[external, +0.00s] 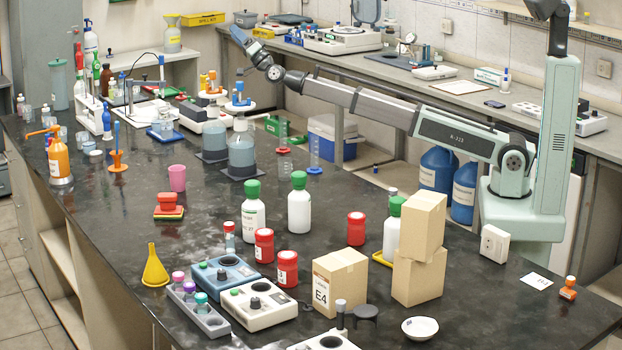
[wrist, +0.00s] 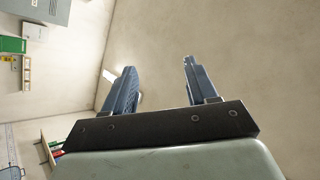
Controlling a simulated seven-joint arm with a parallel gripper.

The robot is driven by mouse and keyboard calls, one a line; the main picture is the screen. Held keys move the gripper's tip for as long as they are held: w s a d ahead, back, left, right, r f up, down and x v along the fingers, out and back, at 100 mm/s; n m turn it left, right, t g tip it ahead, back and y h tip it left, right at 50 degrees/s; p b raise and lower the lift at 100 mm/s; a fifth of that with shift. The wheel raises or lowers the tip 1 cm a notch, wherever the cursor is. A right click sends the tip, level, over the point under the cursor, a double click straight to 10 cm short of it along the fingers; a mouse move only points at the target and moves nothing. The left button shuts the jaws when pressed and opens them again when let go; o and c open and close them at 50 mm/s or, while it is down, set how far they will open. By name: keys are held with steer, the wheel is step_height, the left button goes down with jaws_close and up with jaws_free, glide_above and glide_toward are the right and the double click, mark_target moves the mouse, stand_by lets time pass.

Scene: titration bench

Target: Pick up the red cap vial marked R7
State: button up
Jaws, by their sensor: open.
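In the external view, several red-capped containers stand on the dark bench: one red jar (external: 264,245), a second red jar (external: 287,268) close in front of it, and a third red jar (external: 356,228) farther right. A small vial (external: 229,237) stands left of the first jar. No R7 mark is legible, so I cannot tell which one is the R7 vial. My gripper (external: 239,35) is high above the back of the bench, far from these jars. In the wrist view my gripper (wrist: 157,80) is open, with nothing between its fingers.
Green-capped white bottles (external: 299,205) stand behind the jars. Stacked cardboard boxes (external: 419,250) and the E4 box (external: 341,282) stand to the right. Blue and white instruments (external: 258,303) and a vial rack (external: 196,312) are in front. A yellow funnel (external: 154,268) stands at left.

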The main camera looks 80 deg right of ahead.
steer(key=a+r+t+y, duration=0.1)
steer(key=a+r+y, duration=0.15)
steer(key=a, duration=0.65)
steer(key=w+a+f+n+g+y, duration=0.2)
steer(key=a+f+n+y, duration=0.25)
steer(key=a, duration=0.65)
steer(key=w+a+f+n+g+y, duration=0.25)
steer(key=a+y, duration=0.25)
steer(key=a, duration=0.7)
steer(key=g+h, duration=0.9)
glide_above(229, 224)
steer(key=s+a, duration=0.1)
steer(key=s, duration=0.3)
step_height(229, 224, down, 25)
steer(key=shift+n+t, duration=0.25)
steer(key=shift+n, duration=0.05)
steer(key=shift+s+a+f, duration=0.1)
steer(key=shift+a+f, duration=0.05)
steer(key=shift+f, duration=3.1)
steer(key=shift+w+f, duration=0.2)
steer(key=shift+f, duration=0.1)
steer(key=x, duration=0.4)
steer(key=shift+w, duration=0.25)
